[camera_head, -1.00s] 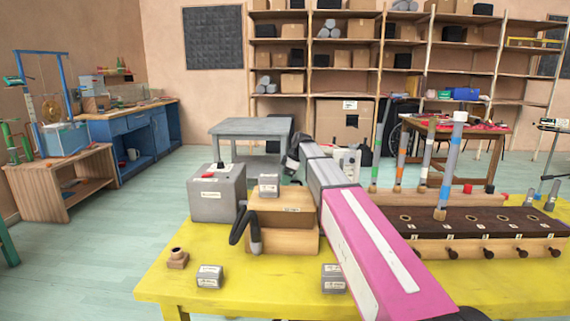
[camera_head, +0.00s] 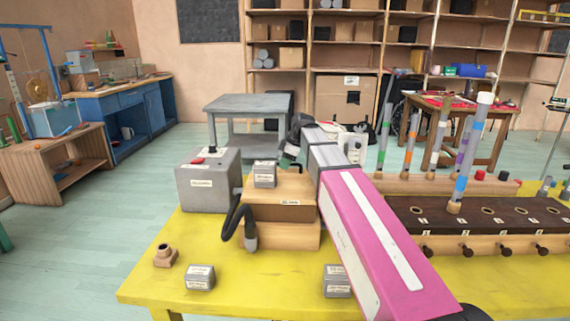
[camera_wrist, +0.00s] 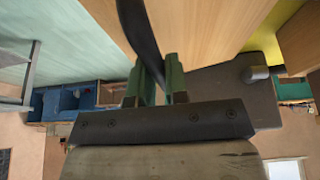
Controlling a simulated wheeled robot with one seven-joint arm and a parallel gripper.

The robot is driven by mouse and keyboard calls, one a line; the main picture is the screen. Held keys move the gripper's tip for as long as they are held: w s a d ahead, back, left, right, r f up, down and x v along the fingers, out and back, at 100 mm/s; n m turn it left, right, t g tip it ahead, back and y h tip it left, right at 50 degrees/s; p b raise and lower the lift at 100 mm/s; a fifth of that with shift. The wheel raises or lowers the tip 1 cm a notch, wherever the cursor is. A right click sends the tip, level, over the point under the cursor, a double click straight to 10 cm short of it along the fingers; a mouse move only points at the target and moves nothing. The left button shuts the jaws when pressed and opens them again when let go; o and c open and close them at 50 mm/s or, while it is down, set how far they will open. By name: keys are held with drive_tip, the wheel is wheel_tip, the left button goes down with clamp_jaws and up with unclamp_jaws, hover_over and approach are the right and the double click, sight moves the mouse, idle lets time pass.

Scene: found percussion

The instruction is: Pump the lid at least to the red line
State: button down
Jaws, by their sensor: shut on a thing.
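A wooden box (camera_head: 280,235) stands on the yellow table, with a wooden upper part (camera_head: 276,210) that looks like its lid. A small labelled grey block (camera_head: 264,174) sits on the lid. My gripper (camera_wrist: 155,78) is behind the lid in the head view, mostly hidden by my pink and grey arm. In the wrist view its green fingers are shut on a dark curved strip (camera_wrist: 138,25) in front of the wood. I cannot tell whether this strip is a handle or a hose. I cannot make out a red line in either view.
A grey box (camera_head: 208,185) with a red spot on top stands left of the lid. A black hose (camera_head: 231,215) loops beside the wooden box. Two grey blocks (camera_head: 199,277) (camera_head: 337,281) lie in front. A dark rack (camera_head: 480,217) with pegs stands right.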

drive_tip(key=s, duration=0.1)
drive_tip(key=s+d, duration=0.1)
drive_tip(key=shift+s, duration=0.4)
drive_tip(key=shift+s+a+r, duration=0.1)
drive_tip(key=shift+s+r, duration=0.2)
drive_tip(key=shift+r, duration=0.2)
drive_tip(key=shift+s+a+r, duration=0.15)
drive_tip(key=shift+a+r, duration=0.1)
drive_tip(key=shift+r, duration=0.15)
drive_tip(key=c, duration=0.9)
unclamp_jaws()
drive_tip(key=shift+a+r, duration=0.1)
drive_tip(key=shift+w, duration=0.2)
drive_tip(key=shift+r, duration=0.3)
drive_tip(key=v, duration=1)
drive_tip(key=shift+r, duration=0.1)
